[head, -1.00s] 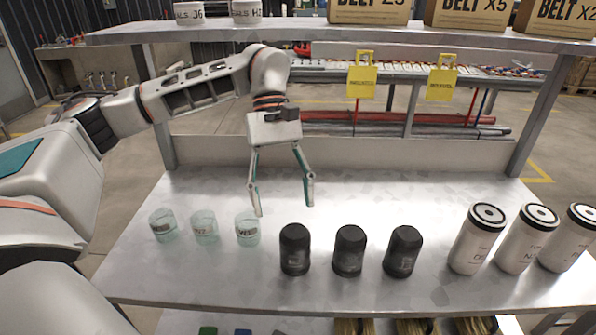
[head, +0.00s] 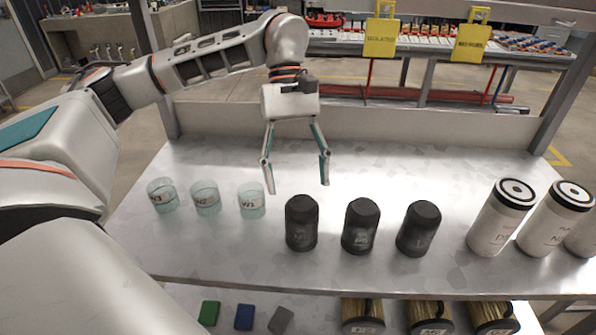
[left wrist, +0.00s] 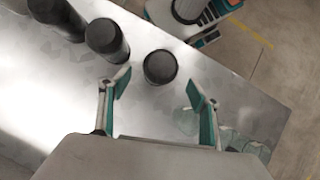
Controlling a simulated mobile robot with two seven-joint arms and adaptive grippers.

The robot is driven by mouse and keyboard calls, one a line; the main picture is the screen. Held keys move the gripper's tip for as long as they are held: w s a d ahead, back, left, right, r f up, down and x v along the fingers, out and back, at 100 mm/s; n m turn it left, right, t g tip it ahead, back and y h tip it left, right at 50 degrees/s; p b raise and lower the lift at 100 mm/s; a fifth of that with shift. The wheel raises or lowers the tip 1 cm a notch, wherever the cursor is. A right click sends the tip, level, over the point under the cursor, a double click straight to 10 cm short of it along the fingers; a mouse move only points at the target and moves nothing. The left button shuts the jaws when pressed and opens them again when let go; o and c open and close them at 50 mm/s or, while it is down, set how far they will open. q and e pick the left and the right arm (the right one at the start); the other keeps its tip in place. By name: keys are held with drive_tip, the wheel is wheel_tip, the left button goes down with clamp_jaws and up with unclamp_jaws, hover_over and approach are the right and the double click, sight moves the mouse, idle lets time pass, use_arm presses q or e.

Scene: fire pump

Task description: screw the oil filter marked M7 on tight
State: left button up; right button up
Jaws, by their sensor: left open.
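Three black oil filters stand upright in a row on the metal shelf: a left one (head: 301,225), a middle one (head: 360,228) and a right one (head: 418,230). Their labels are too blurred to read surely, so I cannot tell which is M7. My left gripper (head: 298,187) is open and empty, fingers pointing down, above and behind the left filter in the head view. In the left wrist view, the spread fingertips (left wrist: 158,88) lie either side of the line to the nearest black filter (left wrist: 160,67), apart from it. My right gripper is not in view.
Clear glass bowls (head: 205,198) stand left of the filters; white canisters (head: 502,217) stand right. A lower shelf holds small blocks (head: 244,317) and brass-coloured cylinders (head: 428,318). Yellow tags (head: 381,38) hang behind. The shelf behind the filters is clear.

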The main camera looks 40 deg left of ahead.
sight(299, 196)
use_arm(q)
drive_tip(key=shift+b+x, duration=0.6)
drive_tip(key=shift+x, duration=1.4)
drive_tip(key=shift+b+x, duration=0.55)
drive_tip(key=shift+x, duration=0.3)
drive_tip(key=shift+f, duration=0.25)
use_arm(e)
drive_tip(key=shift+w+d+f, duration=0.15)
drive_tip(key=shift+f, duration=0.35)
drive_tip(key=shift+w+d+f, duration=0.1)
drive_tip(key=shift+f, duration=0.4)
use_arm(q)
drive_tip(key=c, duration=1.3)
drive_tip(key=shift+c, duration=0.2)
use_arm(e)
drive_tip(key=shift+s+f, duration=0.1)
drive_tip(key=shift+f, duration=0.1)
